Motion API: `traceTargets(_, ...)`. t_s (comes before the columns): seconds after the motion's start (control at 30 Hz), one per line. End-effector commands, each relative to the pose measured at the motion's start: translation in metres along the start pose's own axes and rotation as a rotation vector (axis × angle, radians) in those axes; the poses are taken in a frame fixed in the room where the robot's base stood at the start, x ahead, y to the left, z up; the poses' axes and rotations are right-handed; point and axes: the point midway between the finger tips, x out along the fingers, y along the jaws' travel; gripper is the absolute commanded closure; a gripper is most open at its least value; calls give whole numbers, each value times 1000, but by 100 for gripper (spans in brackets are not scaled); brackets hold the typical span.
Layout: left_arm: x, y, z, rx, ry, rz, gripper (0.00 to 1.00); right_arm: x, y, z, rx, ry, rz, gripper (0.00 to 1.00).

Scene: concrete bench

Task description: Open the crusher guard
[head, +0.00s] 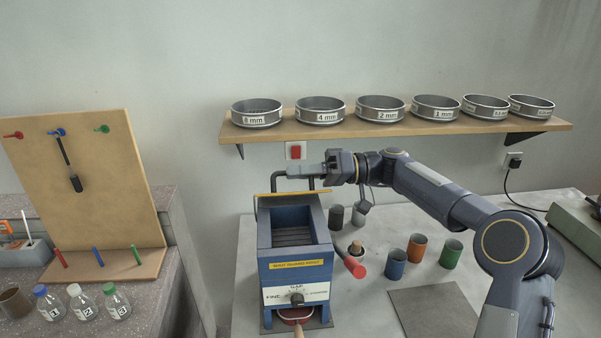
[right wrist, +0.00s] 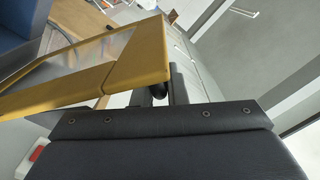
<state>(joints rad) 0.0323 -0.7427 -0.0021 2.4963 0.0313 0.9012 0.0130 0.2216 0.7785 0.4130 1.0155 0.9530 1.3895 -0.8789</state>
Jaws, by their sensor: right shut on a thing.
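The blue crusher (head: 295,255) stands on the bench, its hopper uncovered at the top. Its yellow-framed guard (head: 293,192) shows nearly edge-on above the back of the hopper, swung up off the opening. In the right wrist view the guard (right wrist: 135,65) has a clear pane in its yellow frame. My right gripper (head: 303,171) is shut on the guard's black handle (head: 278,182). The handle's dark rounded end (right wrist: 160,91) shows beside the frame in the right wrist view, with the rest hidden by the fingers. My left gripper is not in view.
A shelf (head: 400,131) with several sieves runs behind my right arm. A red-tipped lever (head: 355,267) sticks out at the crusher's right, near several coloured cups (head: 417,247). A pegboard (head: 90,190) and bottles (head: 80,302) stand at left.

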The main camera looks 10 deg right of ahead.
Motion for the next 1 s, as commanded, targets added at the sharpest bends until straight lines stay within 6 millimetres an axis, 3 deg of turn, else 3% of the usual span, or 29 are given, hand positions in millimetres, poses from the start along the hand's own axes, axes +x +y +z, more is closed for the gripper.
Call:
traceTargets(0.37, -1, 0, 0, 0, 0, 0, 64, 0, 0, -1, 8, 0, 0, 100)
traceTargets(0.4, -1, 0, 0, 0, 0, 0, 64, 0, 0, -1, 8, 0, 0, 86)
traceTargets(0.57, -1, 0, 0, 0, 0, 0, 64, 0, 0, -1, 7, 0, 0, 67)
traceTargets(0.83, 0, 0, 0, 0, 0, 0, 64, -2, 0, -1, 6, 1, 1, 67)
traceTargets(1.0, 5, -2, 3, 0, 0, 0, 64, -20, 2, 0, 4, 2, 3, 67)
